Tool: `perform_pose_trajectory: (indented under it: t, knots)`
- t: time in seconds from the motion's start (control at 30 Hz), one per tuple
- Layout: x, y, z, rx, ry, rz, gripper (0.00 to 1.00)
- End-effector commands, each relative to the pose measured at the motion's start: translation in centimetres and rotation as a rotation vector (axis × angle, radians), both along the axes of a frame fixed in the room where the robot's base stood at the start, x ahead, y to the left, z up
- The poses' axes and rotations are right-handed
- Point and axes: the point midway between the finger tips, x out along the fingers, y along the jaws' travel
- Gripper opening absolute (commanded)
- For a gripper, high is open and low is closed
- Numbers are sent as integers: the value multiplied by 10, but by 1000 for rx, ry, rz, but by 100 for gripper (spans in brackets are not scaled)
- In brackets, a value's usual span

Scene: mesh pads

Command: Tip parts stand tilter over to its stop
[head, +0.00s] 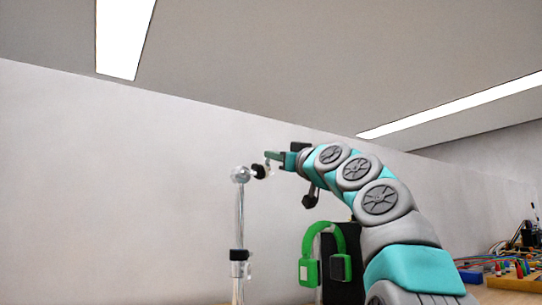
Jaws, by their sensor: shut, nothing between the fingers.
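A slim stand (239,215) with a shiny, clear-looking pole rises left of centre in the head view. A black collar sits low on the pole. At its top is a pale rounded head, the tilter (240,174), with a short black-ended piece (259,171) pointing right towards my gripper. My gripper (269,160) is shut and empty, right at that black end and slightly above it. I cannot tell whether they touch. The stand's base is below the picture, and no stop can be made out.
Green headphones (310,270) hang on a black holder (343,262) under my arm. At the far right are a wooden board with coloured pegs (515,275) and other small items. The space left of the stand, before the plain wall, is clear.

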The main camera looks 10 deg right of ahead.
Motion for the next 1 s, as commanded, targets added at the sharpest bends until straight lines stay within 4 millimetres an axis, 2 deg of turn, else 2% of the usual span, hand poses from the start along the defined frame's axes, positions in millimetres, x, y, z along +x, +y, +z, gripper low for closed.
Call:
perform_pose_trajectory:
  t: [0.37, 0.47, 0.7, 0.77, 1.0]
  knots:
    - [0, 1, 2, -1, 2, 1, 0]
    - [-2, 3, 11, -1, 1, 1, 0]
    - [-14, 14, 47, -1, 1, 0, 0]
    - [-21, 10, 35, 0, 0, 0, 0]
    - [-47, 0, 24, 1, 1, 0, 0]
